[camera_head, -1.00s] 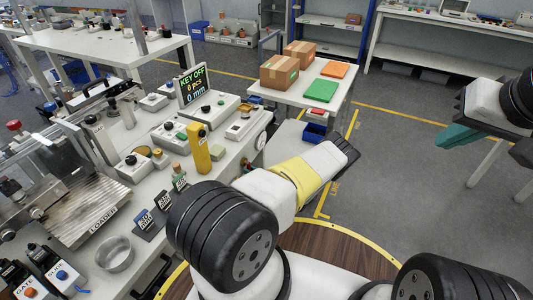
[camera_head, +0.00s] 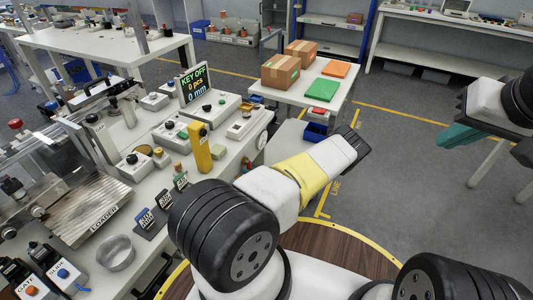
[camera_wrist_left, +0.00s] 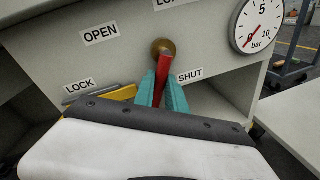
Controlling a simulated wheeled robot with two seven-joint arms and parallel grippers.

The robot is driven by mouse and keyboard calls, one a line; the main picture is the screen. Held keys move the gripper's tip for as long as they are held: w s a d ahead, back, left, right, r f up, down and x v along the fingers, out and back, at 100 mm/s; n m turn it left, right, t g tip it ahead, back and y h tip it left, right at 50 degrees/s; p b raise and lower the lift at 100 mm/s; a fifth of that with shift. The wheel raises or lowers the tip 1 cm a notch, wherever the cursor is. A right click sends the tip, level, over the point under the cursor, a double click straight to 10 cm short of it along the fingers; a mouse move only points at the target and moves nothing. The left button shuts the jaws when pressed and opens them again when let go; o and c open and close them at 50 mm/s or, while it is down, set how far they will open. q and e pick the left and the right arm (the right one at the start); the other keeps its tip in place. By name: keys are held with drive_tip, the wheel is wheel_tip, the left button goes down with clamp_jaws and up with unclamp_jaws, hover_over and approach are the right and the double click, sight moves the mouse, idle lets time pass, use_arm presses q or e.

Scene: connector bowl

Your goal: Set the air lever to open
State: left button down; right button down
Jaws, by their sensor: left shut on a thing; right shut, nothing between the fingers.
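The air lever (camera_wrist_left: 167,66) is a red handle on a brass hub, on a pale panel in the left wrist view. It hangs down from its hub, just left of the SHUT label (camera_wrist_left: 190,74). The OPEN label (camera_wrist_left: 101,35) is up and left of the hub. My left gripper (camera_wrist_left: 162,88) has its teal fingers closed around the lever's lower part, hiding its end. In the head view my left gripper is hidden behind my arm. My right gripper (camera_head: 455,137) is shut and empty at the right, over the floor.
A LOCK label (camera_wrist_left: 79,85) and a yellow part (camera_wrist_left: 122,92) are at the panel's lower left. A round bar gauge (camera_wrist_left: 257,25) is right of the lever. A display reading KEY OFF (camera_head: 193,84) stands on the bench. A table with boxes (camera_head: 280,69) stands behind.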

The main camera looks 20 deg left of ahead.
use_arm(q)
drive_tip(key=m, duration=0.1)
drive_tip(key=s+m+g, duration=0.1)
drive_tip(key=m, duration=0.1)
drive_tip(key=shift+r, duration=0.4)
drive_tip(key=m, duration=0.2)
drive_tip(key=shift+s+r+m+g+h, duration=0.25)
drive_tip(key=shift+r+m+g+h, duration=0.05)
drive_tip(key=shift+r, duration=0.1)
drive_tip(key=m, duration=0.1)
drive_tip(key=r+m+g, duration=0.1)
drive_tip(key=m, duration=0.1)
drive_tip(key=r+m, duration=0.1)
drive_tip(key=m, duration=0.1)
drive_tip(key=shift+s, duration=0.15)
drive_tip(key=shift+g, duration=0.3)
drive_tip(key=c, duration=1.4)
unclamp_jaws()
drive_tip(key=v, duration=0.7)
drive_tip(key=shift+d+r, duration=0.15)
drive_tip(key=shift+d, duration=0.2)
